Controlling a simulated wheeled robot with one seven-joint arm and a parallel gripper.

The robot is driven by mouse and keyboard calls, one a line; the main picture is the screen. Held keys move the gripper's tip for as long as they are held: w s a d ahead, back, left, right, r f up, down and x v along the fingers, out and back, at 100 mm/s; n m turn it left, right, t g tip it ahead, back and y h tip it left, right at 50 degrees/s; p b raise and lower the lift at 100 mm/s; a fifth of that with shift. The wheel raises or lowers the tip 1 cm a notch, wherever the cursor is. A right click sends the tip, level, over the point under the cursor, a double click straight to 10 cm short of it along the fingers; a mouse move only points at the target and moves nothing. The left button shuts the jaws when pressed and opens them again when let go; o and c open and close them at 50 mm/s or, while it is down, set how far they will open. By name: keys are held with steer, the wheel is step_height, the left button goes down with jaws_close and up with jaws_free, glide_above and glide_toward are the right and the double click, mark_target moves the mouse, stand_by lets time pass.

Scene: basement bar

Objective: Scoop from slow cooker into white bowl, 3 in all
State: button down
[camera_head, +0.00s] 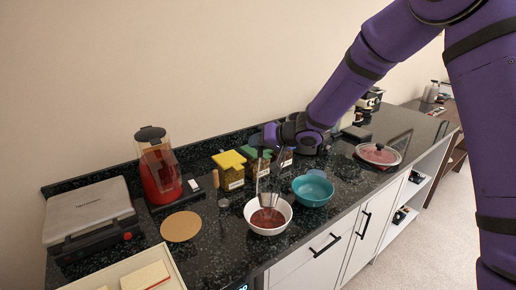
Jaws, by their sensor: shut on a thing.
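The white bowl (284,222) stands near the counter's front edge, with reddish-brown food in it. My gripper (268,150) is above and behind the bowl, shut on what looks like a ladle (263,188). The ladle hangs down, and its lower end is at the food in the bowl; whether it holds any food cannot be told. A round pan-like vessel with a clear lid (378,154) stands farther right; I cannot tell whether it is the slow cooker.
A teal bowl (312,190) stands just right of the white bowl. Jars with yellow (229,160) and green lids stand behind. A red appliance (160,172), a round tan mat (181,226) and a grey grill-like appliance (90,212) are to the left.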

steer(key=s+r+n+t+y, duration=0.1)
steer(key=s+r+n+t, duration=0.1)
steer(key=s, duration=0.4)
steer(key=s+a+r+n+t+y, duration=0.1)
steer(key=s+r+n+t, duration=0.2)
steer(key=s, duration=0.3)
steer(key=shift+s+a+r+n+t+y, duration=0.15)
steer(key=shift+s+r+n+t+y, duration=0.2)
steer(key=shift+r+n, duration=0.45)
